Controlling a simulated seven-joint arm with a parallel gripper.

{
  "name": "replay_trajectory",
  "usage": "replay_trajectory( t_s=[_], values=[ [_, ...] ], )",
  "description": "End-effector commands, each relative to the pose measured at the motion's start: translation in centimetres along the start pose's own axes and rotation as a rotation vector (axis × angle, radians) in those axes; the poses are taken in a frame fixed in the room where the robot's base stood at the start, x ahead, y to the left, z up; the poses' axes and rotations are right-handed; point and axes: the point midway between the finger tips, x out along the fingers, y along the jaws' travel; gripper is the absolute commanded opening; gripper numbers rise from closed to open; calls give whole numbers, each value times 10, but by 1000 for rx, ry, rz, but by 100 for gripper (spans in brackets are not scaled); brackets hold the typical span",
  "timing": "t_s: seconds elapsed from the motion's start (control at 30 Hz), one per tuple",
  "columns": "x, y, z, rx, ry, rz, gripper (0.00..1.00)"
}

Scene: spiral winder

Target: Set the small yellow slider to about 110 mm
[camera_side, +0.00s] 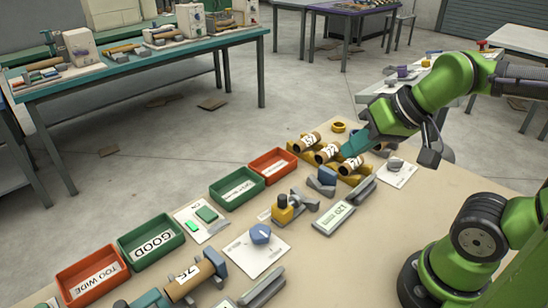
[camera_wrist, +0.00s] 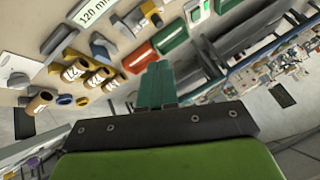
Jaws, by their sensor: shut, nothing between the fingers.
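My gripper (camera_side: 347,153) has teal fingers, shut and empty. It is above or near the cardboard tubes, right of and farther back than the yellow block. The fingers also show in the wrist view (camera_wrist: 157,70).
Labelled cardboard tubes (camera_side: 327,153) lie in yellow holders near my fingers. Red (camera_side: 272,165) and green (camera_side: 236,187) trays line the bench's far edge. A blue knob on a white plate (camera_side: 257,252) stands in front. Bare bench (camera_side: 365,255) lies to the right of the display.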

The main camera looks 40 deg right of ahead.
Motion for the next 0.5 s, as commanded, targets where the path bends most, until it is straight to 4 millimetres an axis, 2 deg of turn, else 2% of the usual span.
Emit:
replay_trajectory(
  t_s=[0.13, 0.3, 0.43, 0.5],
  values=[
    [0, 0, 0, 0, 0, 0, 2],
    [10, -2, 4, -10, -50, 7, 28],
    [28, -13, -8, -16, -138, 34, 48],
    [40, -21, -18, 41, -204, 72, 50]
  ],
)
